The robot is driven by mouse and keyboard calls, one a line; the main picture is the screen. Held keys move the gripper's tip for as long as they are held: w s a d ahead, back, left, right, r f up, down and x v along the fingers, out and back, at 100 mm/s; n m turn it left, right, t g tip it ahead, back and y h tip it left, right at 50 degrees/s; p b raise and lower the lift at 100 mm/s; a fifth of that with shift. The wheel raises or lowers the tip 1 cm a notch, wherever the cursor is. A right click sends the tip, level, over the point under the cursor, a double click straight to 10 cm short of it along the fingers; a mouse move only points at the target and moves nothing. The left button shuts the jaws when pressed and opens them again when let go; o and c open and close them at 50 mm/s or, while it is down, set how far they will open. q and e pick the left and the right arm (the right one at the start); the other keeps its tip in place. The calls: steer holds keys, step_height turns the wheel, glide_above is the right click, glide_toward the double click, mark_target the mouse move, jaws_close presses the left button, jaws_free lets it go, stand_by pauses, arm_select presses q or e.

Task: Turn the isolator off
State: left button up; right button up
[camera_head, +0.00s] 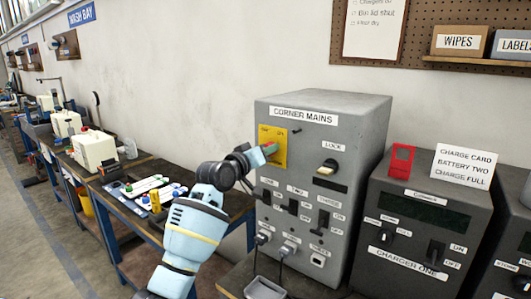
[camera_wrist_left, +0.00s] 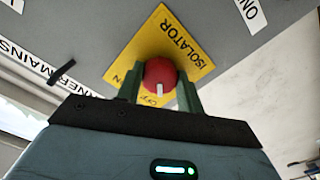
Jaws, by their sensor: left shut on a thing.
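The isolator is a red round knob (camera_wrist_left: 160,74) on a yellow plate (camera_wrist_left: 196,52) marked ISOLATOR, which shows tilted in the left wrist view. The plate (camera_head: 279,138) is on the upper left front of the grey CORNER MAINS box (camera_head: 345,107). My left gripper (camera_head: 268,150) reaches it from the left. Its two green fingers (camera_wrist_left: 160,88) are shut on the knob, one on each side. The knob's white mark points down in the wrist view, towards the partly hidden OFF lettering. The ON lettering lies to the left. In the head view the gripper hides the knob. My right gripper is out of view.
Below the plate are several black switches (camera_head: 293,207) and plugged cables. A LOCK knob (camera_head: 327,168) is on the right of the box. The CHARGER ONE box (camera_head: 417,230) stands to the right, with a red card (camera_head: 401,160) on top. A workbench (camera_head: 236,203) runs to the left.

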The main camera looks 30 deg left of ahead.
arm_select(q)
steer(key=o, duration=1)
steer(key=shift+s, duration=0.1)
steer(key=s, duration=0.7)
steer(key=shift+s+a, duration=0.3)
